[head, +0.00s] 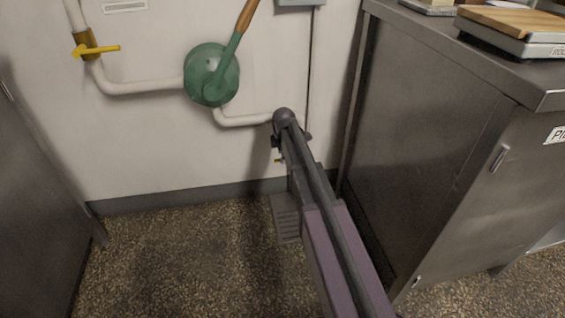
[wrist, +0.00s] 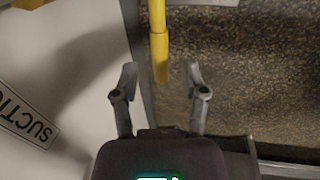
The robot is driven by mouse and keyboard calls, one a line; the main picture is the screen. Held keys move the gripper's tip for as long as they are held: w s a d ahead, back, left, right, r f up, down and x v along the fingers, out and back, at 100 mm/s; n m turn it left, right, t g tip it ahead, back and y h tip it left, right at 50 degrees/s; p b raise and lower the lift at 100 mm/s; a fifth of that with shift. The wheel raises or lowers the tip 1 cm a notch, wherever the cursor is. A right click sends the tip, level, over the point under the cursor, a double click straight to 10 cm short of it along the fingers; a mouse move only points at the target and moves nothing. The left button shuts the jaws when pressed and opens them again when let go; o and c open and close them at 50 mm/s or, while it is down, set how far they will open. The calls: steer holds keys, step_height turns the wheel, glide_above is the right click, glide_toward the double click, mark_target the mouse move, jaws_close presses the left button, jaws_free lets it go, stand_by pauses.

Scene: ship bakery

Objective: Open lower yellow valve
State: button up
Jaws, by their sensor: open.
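The lower yellow valve's lever (wrist: 160,45) comes down from the top of the wrist view. Its end lies between the two fingertips of my gripper (wrist: 161,72), with a visible gap to each finger. My gripper is open and holds nothing. In the head view my arm hides most of the gripper and the lower valve; only a small yellow bit of the valve (head: 278,160) shows left of the arm, near the wall. An upper yellow valve (head: 97,49) with a sideways lever sits on the white pipe at the upper left.
A green hand pump (head: 211,75) with a wooden handle is on the wall, joined to white pipe (head: 140,87). A steel cabinet (head: 430,130) stands close on the right, another steel unit (head: 35,200) at left. A sign (wrist: 28,112) shows in the wrist view. Speckled floor between is clear.

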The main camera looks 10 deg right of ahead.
steer(key=shift+w+f+b, duration=0.15)
steer(key=shift+f+b, duration=0.35)
steer(key=shift+f, duration=0.25)
jaws_close()
steer(key=shift+d, duration=0.1)
